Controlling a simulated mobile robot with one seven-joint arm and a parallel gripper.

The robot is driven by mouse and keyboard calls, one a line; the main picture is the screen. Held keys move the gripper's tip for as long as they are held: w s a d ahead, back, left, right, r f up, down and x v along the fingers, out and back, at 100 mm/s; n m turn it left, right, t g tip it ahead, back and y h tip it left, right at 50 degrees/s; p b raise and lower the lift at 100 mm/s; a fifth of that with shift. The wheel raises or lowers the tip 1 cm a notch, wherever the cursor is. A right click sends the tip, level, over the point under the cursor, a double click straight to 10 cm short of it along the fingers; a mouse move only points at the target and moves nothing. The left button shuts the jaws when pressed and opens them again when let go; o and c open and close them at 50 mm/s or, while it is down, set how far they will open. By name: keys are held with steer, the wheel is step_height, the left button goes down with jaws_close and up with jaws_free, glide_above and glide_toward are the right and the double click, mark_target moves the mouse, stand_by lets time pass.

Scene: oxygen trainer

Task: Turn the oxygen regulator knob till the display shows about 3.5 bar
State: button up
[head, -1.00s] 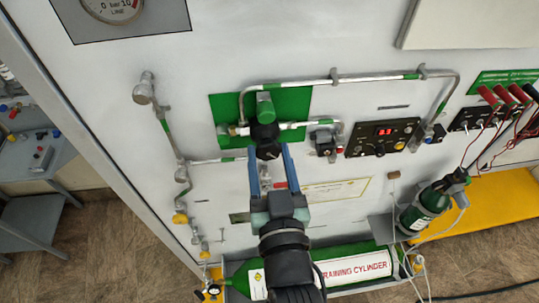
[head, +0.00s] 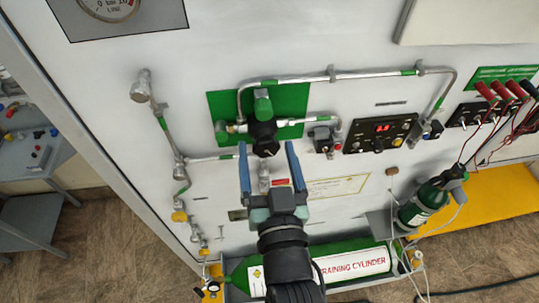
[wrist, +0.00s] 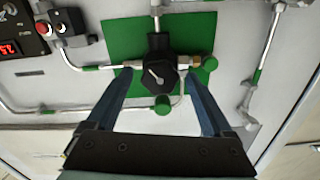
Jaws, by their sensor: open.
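The oxygen regulator is a black body on a green plate (head: 218,105) with a green cap (head: 263,101) on top. Its black knob (head: 266,149) faces my gripper and shows a white pointer mark in the wrist view (wrist: 161,77). My gripper (head: 268,146) is open, with one blue finger on each side of the knob and a visible gap on both sides; it holds nothing. The display (head: 382,128) on the black panel to the right is lit with red digits, too small to read surely. Its edge also shows in the wrist view (wrist: 8,49).
Metal pipes (head: 300,79) frame the regulator above and at the left. A valve block (head: 323,137) sits close to its right. A round gauge (head: 110,5) is at top left.

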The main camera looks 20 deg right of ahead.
steer(key=shift+s+a+f+b, duration=0.2)
steer(key=shift+s+b, duration=0.15)
steer(key=shift+s, duration=0.25)
steer(key=v, duration=1.1)
steer(key=shift+s+r, duration=0.25)
steer(key=shift+s, duration=0.1)
steer(key=shift+a, duration=0.1)
steer(key=w+a+r+n+t+y+b, duration=0.1)
steer(key=w+a+r+n+t+b, duration=0.15)
steer(key=w+r, duration=0.45)
steer(key=w+a+r+n+t+y+b, duration=0.1)
steer(key=w+a+r+t+y+b, duration=0.15)
steer(key=w+r, duration=0.45)
steer(key=s+a+r+t+b, duration=0.1)
steer(key=s+a+r+t, duration=0.1)
steer(key=r, duration=0.8)
steer(key=s+a+r+n+t+y+b, duration=0.1)
steer(key=s+a+r+t, duration=0.1)
steer(key=r, duration=0.9)
steer(key=shift+s+a+t, duration=0.4)
steer(key=shift+t, duration=0.1)
steer(key=shift+n+y, duration=0.25)
